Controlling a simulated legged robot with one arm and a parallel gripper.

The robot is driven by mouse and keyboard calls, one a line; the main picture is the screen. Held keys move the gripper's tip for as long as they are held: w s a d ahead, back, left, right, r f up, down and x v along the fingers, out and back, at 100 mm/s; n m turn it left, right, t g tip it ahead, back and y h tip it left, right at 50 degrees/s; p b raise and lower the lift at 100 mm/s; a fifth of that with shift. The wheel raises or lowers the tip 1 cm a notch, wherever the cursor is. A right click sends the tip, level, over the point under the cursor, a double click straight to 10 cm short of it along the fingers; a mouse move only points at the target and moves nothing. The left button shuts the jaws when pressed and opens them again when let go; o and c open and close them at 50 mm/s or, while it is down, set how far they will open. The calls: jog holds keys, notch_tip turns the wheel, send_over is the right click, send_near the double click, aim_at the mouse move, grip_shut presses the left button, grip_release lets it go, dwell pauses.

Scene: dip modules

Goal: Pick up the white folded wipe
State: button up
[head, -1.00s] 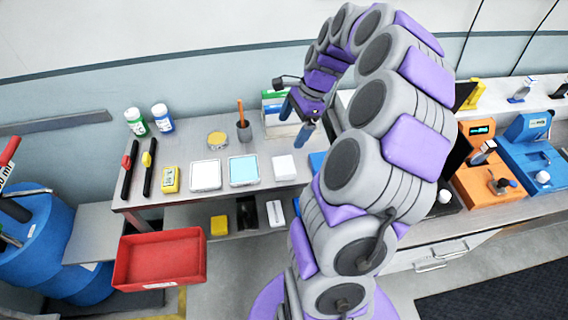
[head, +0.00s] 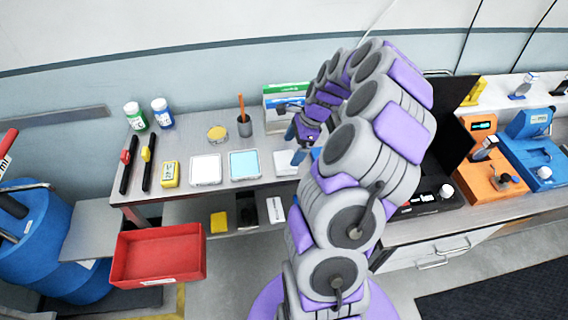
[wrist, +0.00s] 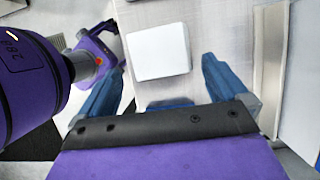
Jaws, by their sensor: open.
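The white folded wipe (head: 285,165) lies flat on the grey bench, right of the light-blue pad. In the wrist view the wipe (wrist: 158,50) is a white square lying beyond and between my fingertips. My gripper (head: 295,144) is over the wipe and partly covers it in the head view. In the wrist view my gripper (wrist: 163,67) has its two blue fingers wide apart with nothing held between them. I cannot tell the exact height of the fingertips above the bench.
A light-blue pad (head: 244,164) and a white tray (head: 206,169) lie left of the wipe. A pencil cup (head: 244,126) and boxes (head: 284,100) stand behind. A blue item (wrist: 172,103) lies near my gripper. A red bin (head: 158,256) is in front.

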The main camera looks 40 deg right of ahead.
aim_at(286, 158)
jog(key=shift+b+x, duration=0.85)
jog(key=shift+x, duration=1.85)
jog(key=shift+w+r, duration=0.1)
jog(key=c, duration=0.7)
jog(key=shift+r, duration=0.45)
notch_tip(286, 158, up, 3)
jog(key=shift+f+p, duration=0.1)
jog(key=shift+p, duration=0.7)
jog(key=s+a, duration=0.2)
jog(key=s, duration=0.2)
jog(key=s+a+r+p, duration=0.1)
jog(key=s+a, duration=0.1)
jog(key=s, duration=0.3)
jog(key=s+a+p, duration=0.1)
jog(key=s+a, duration=0.2)
jog(key=s, duration=0.2)
jog(key=shift+s+a+r, duration=0.1)
jog(key=shift+s+r, duration=0.05)
